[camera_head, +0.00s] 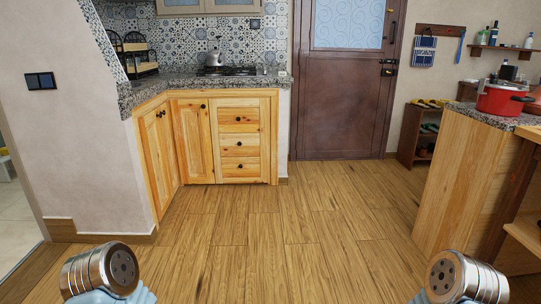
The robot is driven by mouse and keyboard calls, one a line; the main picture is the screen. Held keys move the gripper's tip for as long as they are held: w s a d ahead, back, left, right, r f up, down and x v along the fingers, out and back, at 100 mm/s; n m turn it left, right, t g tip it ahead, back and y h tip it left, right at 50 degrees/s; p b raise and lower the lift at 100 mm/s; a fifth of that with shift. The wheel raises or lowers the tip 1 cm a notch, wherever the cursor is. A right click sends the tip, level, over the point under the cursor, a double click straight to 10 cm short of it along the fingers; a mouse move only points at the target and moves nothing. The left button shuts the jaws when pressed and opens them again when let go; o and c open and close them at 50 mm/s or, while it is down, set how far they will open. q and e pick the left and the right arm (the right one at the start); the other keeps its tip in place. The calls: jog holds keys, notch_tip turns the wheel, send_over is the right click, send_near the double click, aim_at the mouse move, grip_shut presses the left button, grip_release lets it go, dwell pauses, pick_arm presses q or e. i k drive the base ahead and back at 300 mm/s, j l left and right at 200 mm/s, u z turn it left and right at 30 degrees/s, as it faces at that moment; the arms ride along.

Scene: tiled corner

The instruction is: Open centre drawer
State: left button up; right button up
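A stack of three wooden drawers with dark round knobs is set in the light wood cabinet under the counter, left of the middle of the head view. The centre drawer (240,145) looks shut, with its knob near its middle. The top drawer (239,119) and the bottom drawer (240,168) also look shut. Parts of my two arms show at the bottom left and bottom right corners, far from the drawers. No gripper fingers can be made out in this view.
The wood floor (290,225) is clear up to the cabinet. A wooden island (455,185) with a red pot (500,100) stands at the right. A white wall (75,150) with a switch is at the left. A brown door (343,100) stands behind.

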aim_at(231, 144)
jog(key=i, duration=2.65)
jog(key=i+z, duration=0.15)
jog(key=i, duration=0.55)
jog(key=i+j+z, duration=0.15)
jog(key=i, duration=0.5)
jog(key=j, duration=0.05)
